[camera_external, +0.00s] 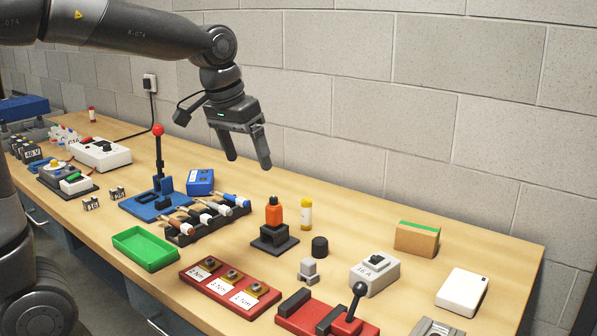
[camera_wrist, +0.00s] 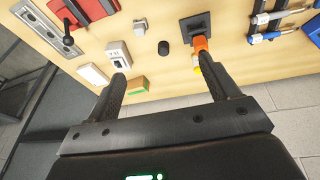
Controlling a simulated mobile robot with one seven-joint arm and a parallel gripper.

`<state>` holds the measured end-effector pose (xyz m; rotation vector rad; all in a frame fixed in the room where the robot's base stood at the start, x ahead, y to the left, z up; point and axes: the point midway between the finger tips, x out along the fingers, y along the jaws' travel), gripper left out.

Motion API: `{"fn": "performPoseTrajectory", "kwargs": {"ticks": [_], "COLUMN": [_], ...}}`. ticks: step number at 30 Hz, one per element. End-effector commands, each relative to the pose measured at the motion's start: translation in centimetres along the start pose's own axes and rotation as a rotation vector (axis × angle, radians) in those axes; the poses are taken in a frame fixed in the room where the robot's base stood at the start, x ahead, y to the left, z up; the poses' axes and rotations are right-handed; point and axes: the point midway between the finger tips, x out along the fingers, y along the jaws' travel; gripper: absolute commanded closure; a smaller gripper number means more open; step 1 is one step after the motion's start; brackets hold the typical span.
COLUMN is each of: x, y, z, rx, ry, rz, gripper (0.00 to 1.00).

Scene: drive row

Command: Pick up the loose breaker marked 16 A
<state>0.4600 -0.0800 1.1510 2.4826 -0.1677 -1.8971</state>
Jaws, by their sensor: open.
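The loose breaker marked 16 A (camera_external: 374,274) is a light grey block with a dark toggle on top. It lies on the right part of the workbench. In the wrist view the breaker (camera_wrist: 117,50) shows at the upper left, its lower end close to my left finger in the picture. My gripper (camera_external: 249,162) is open and empty, pointing down high above the bench. It is well to the left of the breaker in the external view. In the wrist view both fingers of my gripper (camera_wrist: 163,72) show apart, with nothing between them.
Near the breaker are a white box (camera_external: 462,291), a cardboard box with a green top (camera_external: 417,239), a black knob (camera_external: 320,246), a grey block (camera_external: 308,271) and a red base with a black lever (camera_external: 327,320). An orange-topped bottle (camera_external: 274,212) stands on a black stand.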

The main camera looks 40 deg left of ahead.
Motion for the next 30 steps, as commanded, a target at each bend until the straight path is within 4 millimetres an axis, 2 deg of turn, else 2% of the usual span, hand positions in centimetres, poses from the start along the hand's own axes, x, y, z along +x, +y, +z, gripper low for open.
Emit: {"fn": "performPoseTrajectory", "kwargs": {"ticks": [1, 6, 11, 15, 21, 24, 30], "x": [1.0, 4.0, 7.5, 11.1, 16.4, 18.4, 20.5], "y": [1.0, 4.1, 7.5, 10.7, 15.3, 17.0, 18.5], "z": [-1.4, -5.4, -8.5, -10.7, -12.6, -13.0, -13.2], "rx": [0.008, 0.025, 0.045, 0.063, 0.093, 0.105, 0.115], "ry": [-0.022, -0.082, -0.137, -0.182, -0.238, -0.255, -0.273], "rz": [0.002, 0.002, -0.004, -0.017, -0.040, -0.050, -0.060], "gripper": [0.20, 0.20, 0.20, 0.20, 0.20, 0.20, 0.20]}}
